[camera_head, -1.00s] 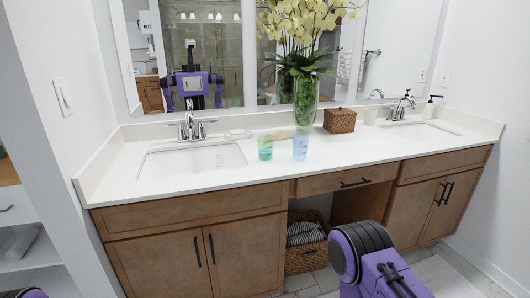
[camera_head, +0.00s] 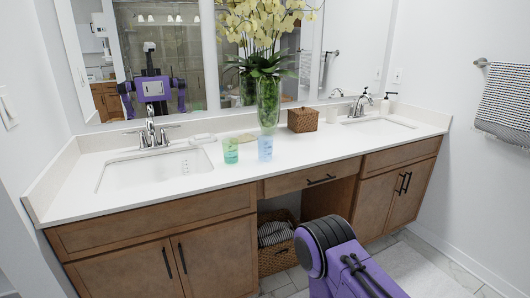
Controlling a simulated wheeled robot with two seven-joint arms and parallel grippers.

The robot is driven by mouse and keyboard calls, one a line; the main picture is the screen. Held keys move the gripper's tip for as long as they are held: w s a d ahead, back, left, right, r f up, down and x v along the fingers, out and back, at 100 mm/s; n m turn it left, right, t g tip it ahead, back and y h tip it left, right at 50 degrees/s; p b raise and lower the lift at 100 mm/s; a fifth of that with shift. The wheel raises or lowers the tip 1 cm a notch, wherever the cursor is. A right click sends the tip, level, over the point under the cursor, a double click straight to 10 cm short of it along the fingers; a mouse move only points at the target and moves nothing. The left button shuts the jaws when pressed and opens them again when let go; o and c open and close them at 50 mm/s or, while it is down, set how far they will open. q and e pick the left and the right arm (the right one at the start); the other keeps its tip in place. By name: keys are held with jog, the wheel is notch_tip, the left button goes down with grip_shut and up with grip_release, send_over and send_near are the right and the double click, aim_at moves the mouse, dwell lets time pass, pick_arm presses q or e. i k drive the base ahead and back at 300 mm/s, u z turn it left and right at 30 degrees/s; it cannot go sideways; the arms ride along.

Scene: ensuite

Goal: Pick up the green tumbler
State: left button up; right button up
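My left gripper is not in view either. Nothing touches the green tumbler.
A tall glass vase (camera_head: 268,103) with yellow flowers stands behind the tumblers. A lidded wicker box (camera_head: 302,119) is to its right. The left sink (camera_head: 155,169) and faucet (camera_head: 150,132) lie left. A basket (camera_head: 277,252) sits under the counter.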

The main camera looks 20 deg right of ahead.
aim_at(230, 146)
jog(key=u, duration=0.15)
jog(key=k, duration=0.4)
jog(key=z, duration=1)
jog(key=i, duration=0.65)
jog(key=u, duration=0.6)
jog(key=i, duration=0.5)
jog(key=u, duration=0.65)
